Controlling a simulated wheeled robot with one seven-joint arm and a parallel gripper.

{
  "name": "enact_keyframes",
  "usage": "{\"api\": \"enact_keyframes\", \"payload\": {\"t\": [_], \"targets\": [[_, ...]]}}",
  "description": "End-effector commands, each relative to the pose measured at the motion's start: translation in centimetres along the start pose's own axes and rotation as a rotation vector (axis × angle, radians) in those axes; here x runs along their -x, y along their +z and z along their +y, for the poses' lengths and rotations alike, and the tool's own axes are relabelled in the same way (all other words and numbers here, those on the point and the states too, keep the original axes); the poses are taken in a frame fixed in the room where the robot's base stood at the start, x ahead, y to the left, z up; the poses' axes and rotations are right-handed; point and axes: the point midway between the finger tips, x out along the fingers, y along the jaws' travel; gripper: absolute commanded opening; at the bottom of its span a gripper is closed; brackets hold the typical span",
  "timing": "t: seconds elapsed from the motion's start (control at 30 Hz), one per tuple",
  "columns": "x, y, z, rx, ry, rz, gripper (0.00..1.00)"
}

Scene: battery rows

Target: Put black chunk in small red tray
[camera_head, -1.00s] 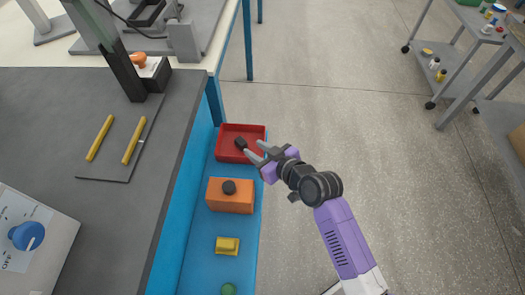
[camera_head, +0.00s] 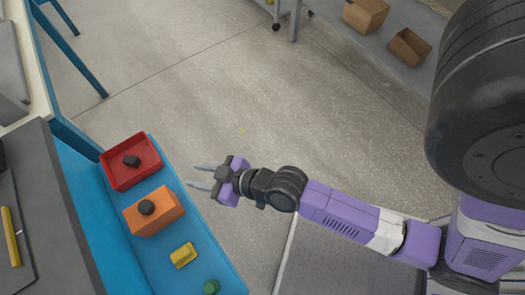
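A small red tray (camera_head: 118,181) sits at the far end of the blue shelf. A black chunk (camera_head: 131,161) lies inside it, on the tray's floor. A second dark piece (camera_head: 147,208) rests on top of an orange block (camera_head: 163,219), nearer than the tray. My gripper (camera_head: 198,177) is to the right of the tray and the orange block, apart from both. Its two fingers are spread and point left, with nothing between them.
A yellow block (camera_head: 182,257) and a green piece (camera_head: 211,287) lie nearer on the blue shelf (camera_head: 205,243). A grey-topped bench (camera_head: 45,200) stands to the left. Cardboard boxes (camera_head: 365,15) are on a rack at the top right. Open floor (camera_head: 230,95) lies beyond the gripper.

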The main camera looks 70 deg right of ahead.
Motion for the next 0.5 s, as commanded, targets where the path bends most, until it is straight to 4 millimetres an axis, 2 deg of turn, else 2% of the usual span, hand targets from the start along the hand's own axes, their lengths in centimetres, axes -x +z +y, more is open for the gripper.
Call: {"api": "enact_keyframes", "payload": {"t": [0.03, 0.23, 0.4, 0.5], "targets": [[2.4, 0.8, -0.2, -0.004, 0.013, 0.001, 0.34], [10.8, 1.0, -0.5, -0.01, 0.051, 0.047, 0.34], [17.4, -0.8, -0.9, -0.005, 0.047, 0.097, 0.34], [20.2, -2.1, -1.2, -0.001, 0.035, 0.123, 0.34]]}}
